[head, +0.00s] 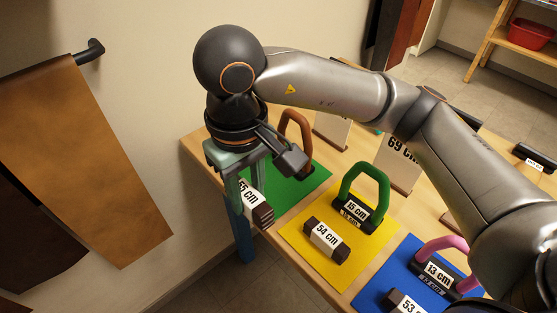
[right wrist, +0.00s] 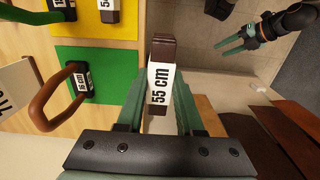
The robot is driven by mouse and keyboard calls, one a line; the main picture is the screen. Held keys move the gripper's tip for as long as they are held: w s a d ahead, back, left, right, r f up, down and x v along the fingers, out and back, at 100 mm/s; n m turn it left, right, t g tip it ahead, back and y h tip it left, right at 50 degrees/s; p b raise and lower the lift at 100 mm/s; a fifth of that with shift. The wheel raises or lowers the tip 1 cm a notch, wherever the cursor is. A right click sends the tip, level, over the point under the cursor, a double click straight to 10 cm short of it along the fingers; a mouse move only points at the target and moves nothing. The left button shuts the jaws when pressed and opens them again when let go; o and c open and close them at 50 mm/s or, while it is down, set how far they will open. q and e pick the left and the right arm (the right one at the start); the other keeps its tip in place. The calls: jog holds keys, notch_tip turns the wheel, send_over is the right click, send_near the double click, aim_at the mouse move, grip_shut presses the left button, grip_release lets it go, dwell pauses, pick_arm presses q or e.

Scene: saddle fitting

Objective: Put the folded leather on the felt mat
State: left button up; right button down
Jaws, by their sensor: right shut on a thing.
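My right gripper (head: 252,186) is shut on the folded leather (head: 264,214), a dark brown bundle with a white "55 cm" band. In the right wrist view the folded leather (right wrist: 161,48) stands out between the fingers of the right gripper (right wrist: 160,92). It is held at the table's near-left edge, beside the green felt mat (head: 311,183) and apart from it in the right wrist view. The green mat (right wrist: 98,68) carries a brown handle labelled 16 cm (right wrist: 55,92). My left gripper (right wrist: 236,40) shows at the top right of the right wrist view, open and empty.
A yellow mat (head: 297,238) holds a green handle (head: 367,180) and a 54 cm bundle (head: 326,240). A blue mat (head: 379,292) holds a pink handle (head: 447,247) and a 53 cm bundle. Leather sheets (head: 90,150) hang on the left wall. A 69 cm card (head: 399,163) stands behind.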

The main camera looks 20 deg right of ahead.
jog(key=shift+w, duration=0.25)
jog(key=w+d+f, duration=0.1)
jog(key=w+f, duration=0.1)
jog(key=w, duration=0.1)
jog(key=w+d+f+p, duration=0.1)
jog(key=w+d+f, duration=0.1)
jog(key=w+f, duration=0.1)
jog(key=w+d+f, duration=0.2)
jog(key=w+f, duration=0.1)
jog(key=w, duration=0.1)
jog(key=shift+w+d+f, duration=0.1)
jog(key=shift+w+d, duration=0.15)
jog(key=shift+w, duration=0.15)
jog(key=shift+w+d+f+p, duration=0.1)
jog(key=shift+w+f+p, duration=0.15)
jog(key=shift+f+p, duration=0.1)
jog(key=f, duration=0.3)
jog(key=shift+w+d+f, duration=0.15)
jog(key=shift+w+f, duration=0.1)
jog(key=shift+f, duration=0.15)
